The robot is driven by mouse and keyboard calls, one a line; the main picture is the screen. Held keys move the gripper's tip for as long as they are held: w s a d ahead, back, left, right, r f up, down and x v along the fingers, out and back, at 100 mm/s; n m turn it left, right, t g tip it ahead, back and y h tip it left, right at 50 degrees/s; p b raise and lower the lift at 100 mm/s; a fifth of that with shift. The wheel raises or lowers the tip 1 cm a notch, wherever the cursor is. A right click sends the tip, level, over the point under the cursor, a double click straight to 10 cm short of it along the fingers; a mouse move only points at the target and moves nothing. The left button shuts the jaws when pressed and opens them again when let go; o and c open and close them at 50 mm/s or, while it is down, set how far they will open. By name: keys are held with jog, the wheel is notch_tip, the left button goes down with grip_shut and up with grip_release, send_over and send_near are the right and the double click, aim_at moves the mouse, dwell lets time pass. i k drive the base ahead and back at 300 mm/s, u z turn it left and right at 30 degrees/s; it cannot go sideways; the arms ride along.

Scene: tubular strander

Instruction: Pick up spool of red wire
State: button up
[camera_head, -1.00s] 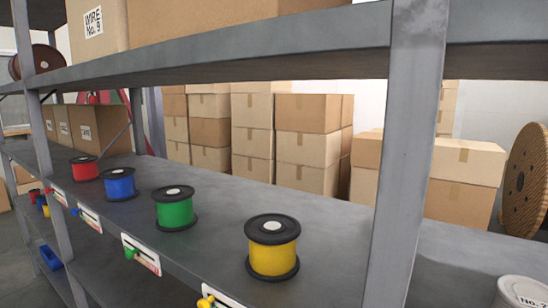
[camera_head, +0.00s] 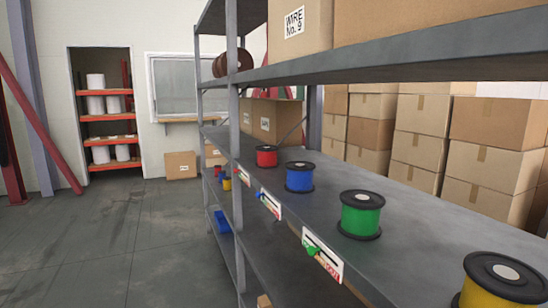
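The spool of red wire (camera_head: 267,157) stands upright on the grey middle shelf (camera_head: 400,199), the farthest of the spools in the row. It has black flanges. The blue spool (camera_head: 299,178), green spool (camera_head: 360,215) and yellow spool (camera_head: 498,283) stand nearer on the same shelf, with the yellow one partly cut off at the lower right. My gripper is not in view.
A shelf upright (camera_head: 233,130) stands just left of the red spool. Labels with coloured tags hang on the shelf's front edge, such as one by the green spool (camera_head: 322,254). The upper shelf (camera_head: 420,66) overhangs the spools. Open floor (camera_head: 130,235) lies to the left.

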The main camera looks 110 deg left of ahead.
aim_at(266, 155)
jog(key=i, duration=0.1)
jog(key=u, duration=3.5)
jog(key=k, duration=0.5)
jog(key=u, duration=0.7)
jog(key=i, duration=0.35)
jog(key=u, duration=0.7)
jog(key=i, duration=1.35)
jog(key=z, duration=1.05)
jog(key=i, duration=0.65)
jog(key=z, duration=0.65)
